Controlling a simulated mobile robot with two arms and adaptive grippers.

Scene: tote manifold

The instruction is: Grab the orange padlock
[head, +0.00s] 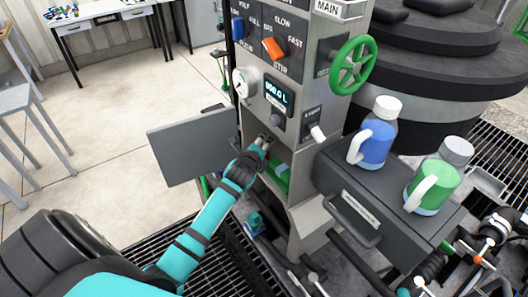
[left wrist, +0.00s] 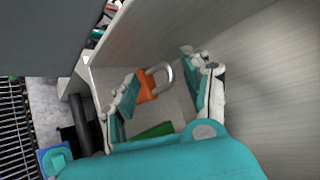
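The orange padlock (left wrist: 147,88) shows in the left wrist view inside a grey open compartment (left wrist: 104,82), with its metal shackle toward the upper right. In the head view I cannot make it out. My left gripper (left wrist: 162,90) is open, with its two teal-padded fingers apart. The padlock shows in the gap between them, nearer the left finger, which covers part of its edge. I cannot tell whether they touch. In the head view the left gripper (head: 266,141) reaches into the control column's opening. My right gripper is not in view.
The open door (head: 192,146) of the compartment stands left of my forearm. A green object (head: 278,174) lies low in the compartment. A dark drawer unit (head: 350,190) with a blue bottle (head: 372,142) and a green bottle (head: 436,180) is to the right.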

